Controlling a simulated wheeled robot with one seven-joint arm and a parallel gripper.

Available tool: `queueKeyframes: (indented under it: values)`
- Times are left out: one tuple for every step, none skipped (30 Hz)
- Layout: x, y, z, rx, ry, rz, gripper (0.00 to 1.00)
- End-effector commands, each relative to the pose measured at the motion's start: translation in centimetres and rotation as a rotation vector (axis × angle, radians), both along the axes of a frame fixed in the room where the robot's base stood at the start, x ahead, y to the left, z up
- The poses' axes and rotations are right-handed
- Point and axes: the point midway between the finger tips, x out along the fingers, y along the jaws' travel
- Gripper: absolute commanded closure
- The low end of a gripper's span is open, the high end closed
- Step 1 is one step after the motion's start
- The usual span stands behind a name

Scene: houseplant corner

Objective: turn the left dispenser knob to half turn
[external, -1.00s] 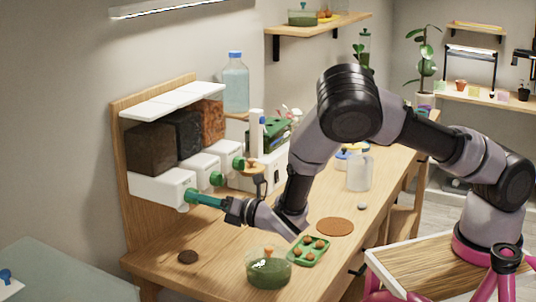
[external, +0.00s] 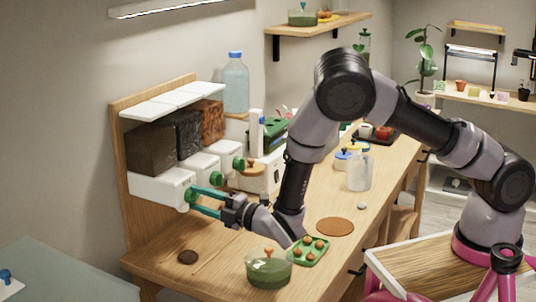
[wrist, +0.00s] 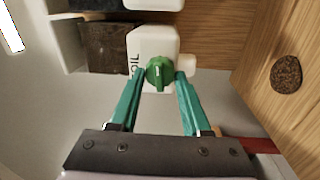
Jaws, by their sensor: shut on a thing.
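The left dispenser (external: 160,189) is a white box under a dark brown soil bin, first in the row at the left. Its green knob (wrist: 160,73) is in the middle of the wrist view, with a pale mark running roughly up and down in that picture. The knob also shows in the external view (external: 189,194). My gripper (external: 196,200) has its teal fingers on the knob's two sides, shut on it. The fingers show left and right of the knob in the wrist view. Part of the label beside the knob reads "OIL".
Two more dispensers with green knobs (external: 217,179) stand to the right. On the bench are a dark brown disc (external: 187,257), a green glass bowl (external: 268,271), a green tray (external: 309,251) and a terracotta disc (external: 335,227). Bench space below the left dispenser is mostly clear.

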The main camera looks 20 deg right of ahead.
Motion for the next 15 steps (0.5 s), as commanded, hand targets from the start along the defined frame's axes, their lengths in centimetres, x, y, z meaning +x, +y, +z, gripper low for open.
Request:
queueKeyframes:
  values:
    - [0.00, -0.03, -0.03, 0.030, 0.031, -0.001, 1.00]
    - [-0.02, 0.00, -0.04, 0.051, 0.053, -0.001, 1.00]
    - [-0.01, -0.02, -0.03, 0.077, 0.079, -0.001, 1.00]
    - [-0.01, -0.02, -0.04, 0.096, 0.099, -0.001, 1.00]
    - [-0.01, -0.02, -0.05, 0.116, 0.119, -0.001, 1.00]
    - [-0.01, -0.01, -0.05, 0.143, 0.146, -0.001, 1.00]
    - [-0.02, 0.00, -0.04, 0.164, 0.167, -0.001, 1.00]
    - [-0.05, 0.01, -0.04, 0.184, 0.187, -0.001, 1.00]
    - [-0.05, 0.01, -0.04, 0.211, 0.214, -0.001, 1.00]
    - [-0.02, -0.01, -0.02, 0.231, 0.233, -0.001, 1.00]
    - [-0.01, -0.01, 0.00, 0.251, 0.253, -0.002, 1.00]
    - [-0.06, 0.01, 0.01, 0.277, 0.280, -0.001, 1.00]
    - [-0.07, 0.03, 0.02, 0.299, 0.301, -0.001, 1.00]
    - [-0.05, 0.02, 0.03, 0.319, 0.321, -0.001, 1.00]
    - [-0.03, 0.01, 0.05, 0.346, 0.348, -0.002, 1.00]
